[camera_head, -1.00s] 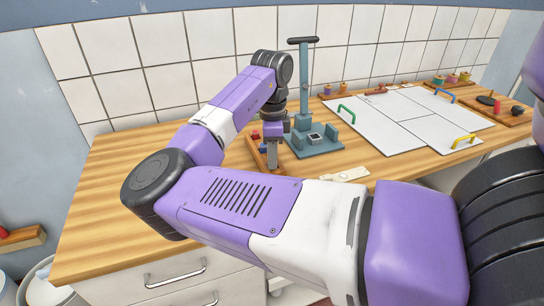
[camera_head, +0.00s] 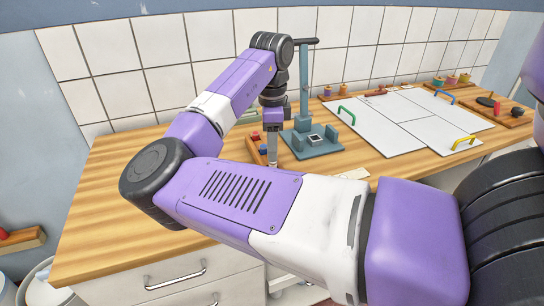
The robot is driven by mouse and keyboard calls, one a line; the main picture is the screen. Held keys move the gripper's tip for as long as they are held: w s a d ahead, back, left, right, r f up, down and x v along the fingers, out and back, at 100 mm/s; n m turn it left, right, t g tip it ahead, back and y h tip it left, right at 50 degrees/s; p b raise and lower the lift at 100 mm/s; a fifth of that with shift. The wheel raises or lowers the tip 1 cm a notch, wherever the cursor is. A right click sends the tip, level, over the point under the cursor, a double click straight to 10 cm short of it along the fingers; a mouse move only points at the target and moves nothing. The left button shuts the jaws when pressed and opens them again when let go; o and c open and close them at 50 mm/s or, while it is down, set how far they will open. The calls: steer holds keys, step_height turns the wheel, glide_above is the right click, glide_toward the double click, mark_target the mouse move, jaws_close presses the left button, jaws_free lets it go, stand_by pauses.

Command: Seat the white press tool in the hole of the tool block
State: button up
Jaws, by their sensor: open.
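My gripper (camera_head: 272,159) points down at the left of a teal press, above or beside a wooden block (camera_head: 252,150) that holds small red and blue pieces. Its fingers are small in the picture and partly hidden by my forearm; they are open. The wooden block may be the tool block, but its hole cannot be made out. I cannot pick out the white press tool for certain; it may be hidden behind my arm or gripper.
The teal press (camera_head: 318,148) has a tall post with a dark handle. White boards (camera_head: 408,118) with coloured handles lie to the right. A pale flat piece (camera_head: 355,173) shows just past my arm. The left of the wooden worktop (camera_head: 110,205) is clear.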

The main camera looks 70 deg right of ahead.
step_height(320, 180, up, 8)
stand_by(0.8)
